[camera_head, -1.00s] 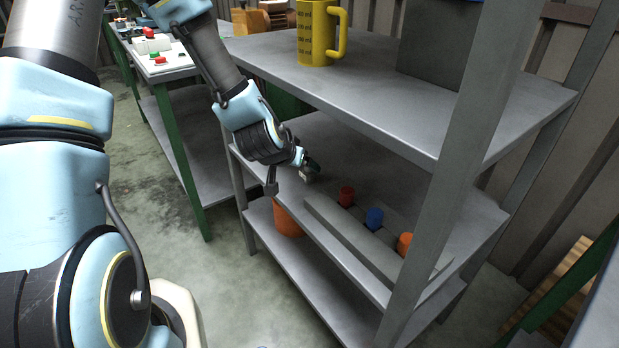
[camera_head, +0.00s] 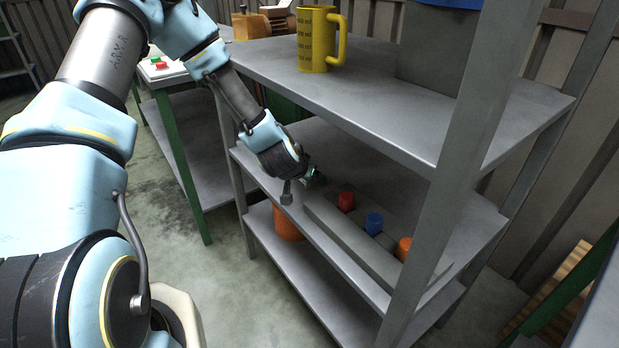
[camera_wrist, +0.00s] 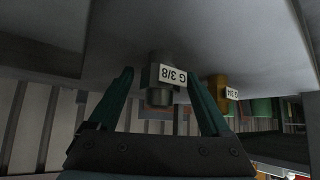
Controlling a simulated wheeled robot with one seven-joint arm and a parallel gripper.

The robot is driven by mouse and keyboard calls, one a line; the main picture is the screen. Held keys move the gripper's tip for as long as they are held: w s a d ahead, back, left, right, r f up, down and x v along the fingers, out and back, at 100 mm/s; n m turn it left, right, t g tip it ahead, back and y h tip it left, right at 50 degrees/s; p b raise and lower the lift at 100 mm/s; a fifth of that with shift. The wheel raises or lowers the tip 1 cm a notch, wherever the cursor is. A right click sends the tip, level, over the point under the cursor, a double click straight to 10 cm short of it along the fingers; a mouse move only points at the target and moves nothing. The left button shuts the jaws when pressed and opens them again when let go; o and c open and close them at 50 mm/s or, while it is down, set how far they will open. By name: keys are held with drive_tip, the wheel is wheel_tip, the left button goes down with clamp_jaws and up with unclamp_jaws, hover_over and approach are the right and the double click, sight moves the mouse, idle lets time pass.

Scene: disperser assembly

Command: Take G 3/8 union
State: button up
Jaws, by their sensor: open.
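In the head view my gripper (camera_head: 313,177) is over the middle shelf (camera_head: 440,225), near the left end of a grey rack. The G 3/8 part cannot be made out there.
A yellow part labelled G 3/4 (camera_wrist: 218,88) is close on the right, with a green part (camera_wrist: 262,107) beyond. The rack (camera_head: 335,235) has red (camera_head: 346,201), blue (camera_head: 374,222) and orange (camera_head: 404,248) parts beside it. The upper shelf (camera_head: 400,115), carrying a yellow jug (camera_head: 315,45), and a post limit room.

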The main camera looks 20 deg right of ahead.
clamp_jaws()
idle(0.6)
